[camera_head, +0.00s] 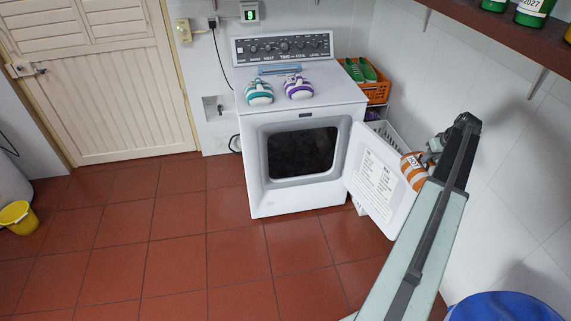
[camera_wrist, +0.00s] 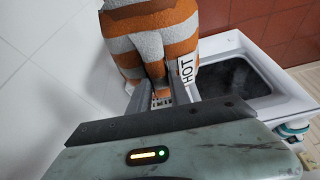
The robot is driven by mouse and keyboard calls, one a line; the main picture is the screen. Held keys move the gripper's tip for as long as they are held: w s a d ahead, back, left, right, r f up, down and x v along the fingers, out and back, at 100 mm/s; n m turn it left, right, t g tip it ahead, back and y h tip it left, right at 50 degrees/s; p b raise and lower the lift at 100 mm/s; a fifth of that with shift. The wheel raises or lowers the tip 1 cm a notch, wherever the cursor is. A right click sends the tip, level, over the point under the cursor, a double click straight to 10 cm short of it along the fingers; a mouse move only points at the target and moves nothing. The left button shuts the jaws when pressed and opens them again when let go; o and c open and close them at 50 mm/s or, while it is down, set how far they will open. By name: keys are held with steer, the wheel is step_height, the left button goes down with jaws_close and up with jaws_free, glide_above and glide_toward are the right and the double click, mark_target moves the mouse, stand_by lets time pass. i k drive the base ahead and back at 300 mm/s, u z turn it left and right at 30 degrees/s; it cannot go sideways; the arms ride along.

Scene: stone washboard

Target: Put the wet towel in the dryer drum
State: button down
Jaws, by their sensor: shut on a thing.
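An orange-and-grey striped towel (camera_head: 413,172) hangs bunched in my gripper (camera_head: 428,158), beside the open dryer door (camera_head: 378,180). In the wrist view the towel (camera_wrist: 150,35) is pinched between the fingers (camera_wrist: 162,92), with a white tag reading HOT (camera_wrist: 186,70) at its side. The white dryer (camera_head: 258,190) stands against the back wall. Its door is swung open to the right, with a printed sheet on it. The dark drum opening (camera_head: 302,153) shows no contents. The towel is apart from the opening, to its right.
A teal-striped bundle (camera_head: 259,92) and a purple-striped bundle (camera_head: 298,87) sit on the dryer top. An orange basket with green slippers (camera_head: 377,92) and a white basket (camera_head: 388,137) stand right of the dryer. A shelf (camera_head: 510,37) hangs on the right wall. The floor in front is clear.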

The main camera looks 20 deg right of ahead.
mark_target(295, 162)
steer(key=u, duration=0.05)
steer(key=i, duration=1)
steer(key=u, duration=0.05)
